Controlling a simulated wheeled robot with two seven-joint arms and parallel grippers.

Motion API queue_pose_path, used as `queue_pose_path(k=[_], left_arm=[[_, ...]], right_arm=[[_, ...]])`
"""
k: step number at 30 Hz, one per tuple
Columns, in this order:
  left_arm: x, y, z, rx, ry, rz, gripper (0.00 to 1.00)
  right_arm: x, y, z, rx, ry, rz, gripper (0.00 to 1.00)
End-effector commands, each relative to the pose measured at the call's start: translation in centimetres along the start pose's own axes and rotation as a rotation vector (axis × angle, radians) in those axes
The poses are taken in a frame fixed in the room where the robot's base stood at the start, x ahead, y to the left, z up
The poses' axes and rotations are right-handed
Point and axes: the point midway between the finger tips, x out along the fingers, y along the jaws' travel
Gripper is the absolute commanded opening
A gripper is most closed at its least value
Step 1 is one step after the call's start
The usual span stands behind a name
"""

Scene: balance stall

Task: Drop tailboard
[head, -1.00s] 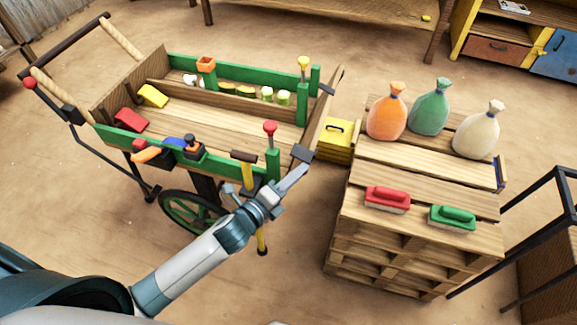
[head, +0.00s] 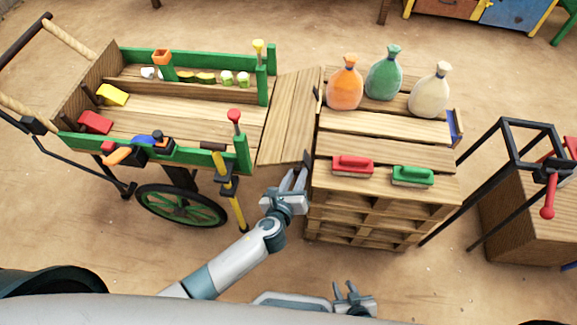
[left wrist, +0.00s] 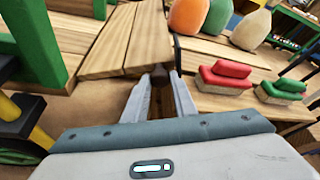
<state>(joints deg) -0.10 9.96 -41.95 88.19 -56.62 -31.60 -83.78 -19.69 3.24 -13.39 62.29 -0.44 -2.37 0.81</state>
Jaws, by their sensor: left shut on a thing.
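The wooden tailboard (head: 288,118) lies lowered between the cart's bed (head: 190,120) and the top of the pallet stack (head: 375,122). It also fills the top middle of the left wrist view (left wrist: 130,42). My left gripper (head: 300,174) is shut on the dark bracket (head: 306,157) at the tailboard's near outer corner; the fingers partly hide it in the left wrist view. A red-knobbed pin (head: 234,117) and a yellow-knobbed pin (head: 258,48) stand upright at the cart's end posts. My right gripper (head: 347,288) is low in the head view, open and empty.
Orange (head: 345,85), green (head: 384,75) and cream (head: 430,90) sacks stand on the pallet stack. A red brush (head: 352,166) and a green brush (head: 412,176) lie near its front edge. A yellow-handled hammer (head: 229,188) hangs on the cart's side.

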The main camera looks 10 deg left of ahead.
Motion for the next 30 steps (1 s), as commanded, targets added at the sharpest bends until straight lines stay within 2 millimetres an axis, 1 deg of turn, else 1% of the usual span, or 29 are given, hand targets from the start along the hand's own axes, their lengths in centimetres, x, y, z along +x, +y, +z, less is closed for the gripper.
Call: queue_pose_path(k=[1,6,12,18,30], left_arm=[[0.3,-0.1,-0.7,0.037,0.001,0.015,0.00],[1.2,0.2,-2.7,0.163,0.001,0.067,0.00],[1.9,0.7,-4.2,0.265,0.000,0.109,0.00],[2.1,0.9,-4.9,0.313,-0.001,0.129,0.00],[2.2,1.0,-5.0,0.322,-0.002,0.133,0.00]], right_arm=[[0.0,0.1,0.2,0.000,-0.004,0.001,0.31],[0.1,0.0,-0.1,0.000,0.004,0.000,0.31],[0.2,0.2,0.3,0.001,-0.014,0.003,0.31],[0.2,0.5,0.5,0.001,-0.024,0.006,0.31],[0.2,0.6,0.2,0.001,-0.020,0.007,0.31]])
